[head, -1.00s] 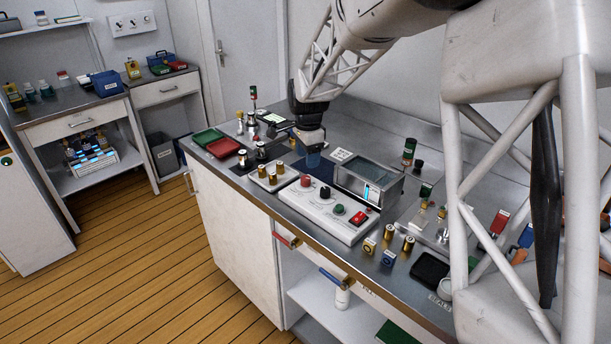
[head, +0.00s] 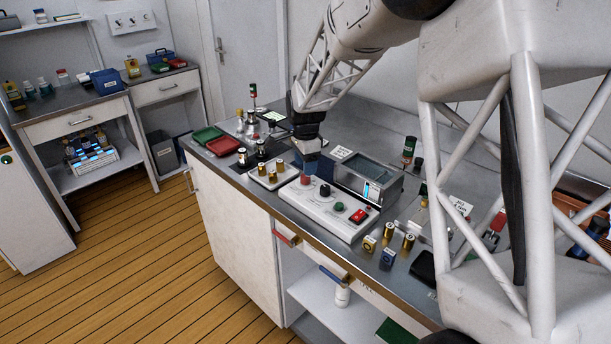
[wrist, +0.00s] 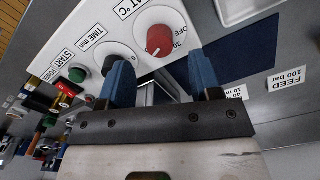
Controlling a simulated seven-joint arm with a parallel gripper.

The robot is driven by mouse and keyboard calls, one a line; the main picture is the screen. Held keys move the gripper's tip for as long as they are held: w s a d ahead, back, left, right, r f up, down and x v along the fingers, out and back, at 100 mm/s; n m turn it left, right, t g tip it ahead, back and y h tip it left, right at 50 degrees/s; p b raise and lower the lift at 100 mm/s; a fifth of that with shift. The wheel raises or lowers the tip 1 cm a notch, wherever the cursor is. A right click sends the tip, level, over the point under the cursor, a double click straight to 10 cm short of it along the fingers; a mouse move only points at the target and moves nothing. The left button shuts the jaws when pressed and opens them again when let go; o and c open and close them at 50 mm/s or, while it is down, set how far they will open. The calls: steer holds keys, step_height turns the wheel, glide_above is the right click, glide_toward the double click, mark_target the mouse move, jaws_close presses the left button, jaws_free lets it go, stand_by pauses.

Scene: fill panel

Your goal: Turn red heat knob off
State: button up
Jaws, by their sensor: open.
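The red heat knob (wrist: 158,40) sits on the white control panel (wrist: 180,18). It is a round knob with a light mark on its face, beside printed OFF and 30 labels. In the head view the red knob (head: 305,180) shows just below my gripper (head: 309,165). In the wrist view my gripper (wrist: 162,75) has its two blue fingers wide apart, with nothing between them. The fingertips point toward the red knob, which lies beyond them, not between them. I cannot tell the exact height of the fingers above the panel.
A black TIME knob (wrist: 114,54) is beside the red one, near one finger. A green START button (wrist: 77,74) and a red switch (head: 360,215) follow. A grey box with a display (head: 368,178) stands behind the panel. Brass-topped pieces (head: 272,170) stand at left.

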mark_target(306, 179)
steer(key=shift+f, duration=2.3)
steer(key=c, duration=0.9)
steer(key=shift+c, duration=0.2)
